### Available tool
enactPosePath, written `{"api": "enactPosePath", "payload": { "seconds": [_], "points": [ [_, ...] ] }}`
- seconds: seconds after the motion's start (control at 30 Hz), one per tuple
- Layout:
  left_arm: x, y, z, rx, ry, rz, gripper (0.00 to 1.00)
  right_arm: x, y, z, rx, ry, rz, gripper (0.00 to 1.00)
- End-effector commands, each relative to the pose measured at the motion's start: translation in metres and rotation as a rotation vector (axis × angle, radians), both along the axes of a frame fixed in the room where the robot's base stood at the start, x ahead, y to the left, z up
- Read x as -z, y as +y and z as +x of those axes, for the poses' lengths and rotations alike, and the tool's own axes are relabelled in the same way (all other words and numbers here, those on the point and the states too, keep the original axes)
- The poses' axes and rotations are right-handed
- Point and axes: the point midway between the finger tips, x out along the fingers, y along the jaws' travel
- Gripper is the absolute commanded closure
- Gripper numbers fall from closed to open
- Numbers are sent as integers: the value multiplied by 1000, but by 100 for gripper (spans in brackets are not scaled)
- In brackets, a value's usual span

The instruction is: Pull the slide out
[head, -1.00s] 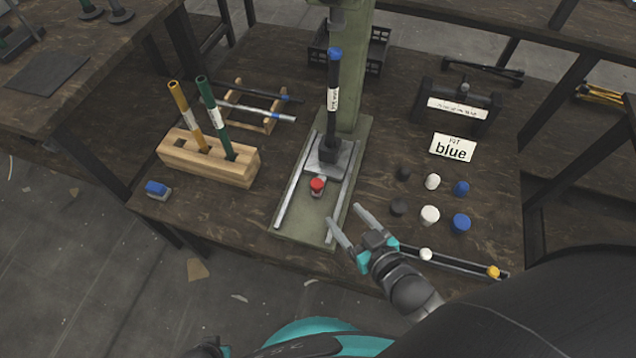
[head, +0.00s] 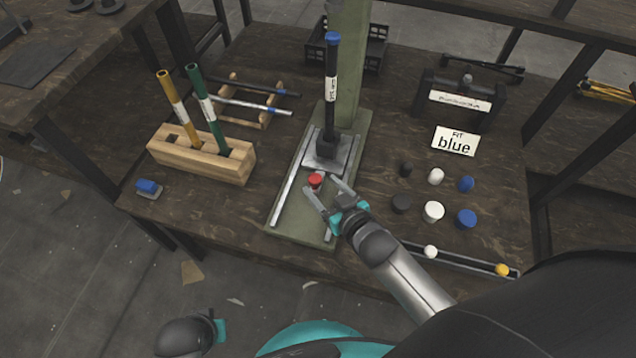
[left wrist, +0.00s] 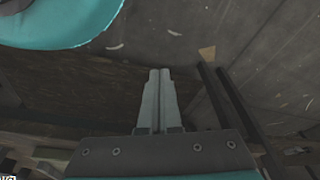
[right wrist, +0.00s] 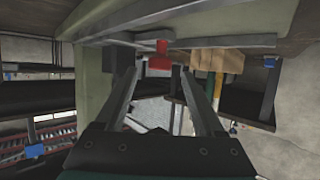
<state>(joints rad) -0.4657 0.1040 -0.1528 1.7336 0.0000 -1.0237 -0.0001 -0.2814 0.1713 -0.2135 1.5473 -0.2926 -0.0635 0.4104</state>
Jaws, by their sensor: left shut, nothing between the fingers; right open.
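The slide (head: 322,160) is a grey metal plate on two rails on the green press base (head: 290,228). A red knob (head: 315,181) sticks up at its front; it also shows in the right wrist view (right wrist: 159,58). A black post (head: 331,100) with a blue top and a label stands on the slide. My right gripper (head: 324,187) is open, its fingers on either side of the red knob or just in front; contact cannot be told. My left gripper (left wrist: 157,75) is shut and empty, away from the press.
A wooden block (head: 200,155) holds a yellow and a green rod on the left. A small blue-topped piece (head: 148,188) lies near the table's edge. A thin rail (head: 460,260) lies at the front right.

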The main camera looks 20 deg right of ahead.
Motion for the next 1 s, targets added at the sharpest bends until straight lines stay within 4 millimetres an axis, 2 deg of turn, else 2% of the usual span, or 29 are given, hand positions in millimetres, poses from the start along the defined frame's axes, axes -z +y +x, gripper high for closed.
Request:
{"api": "enactPosePath", "payload": {
  "seconds": [0.3, 0.73, 0.77, 1.0],
  "points": [
    [-23, -2, 13, -2, -37, -5, 100, 11, 5, 24, 0, -1, -1, 29],
    [-30, -3, 16, -2, -44, -7, 100, 12, 6, 29, 0, 0, 0, 29],
    [-30, -3, 16, -2, -44, -7, 100, 12, 6, 29, 0, 0, 0, 31],
    [-30, -3, 16, -2, -45, -7, 100, 12, 6, 29, 0, 0, 0, 58]
  ]
}}
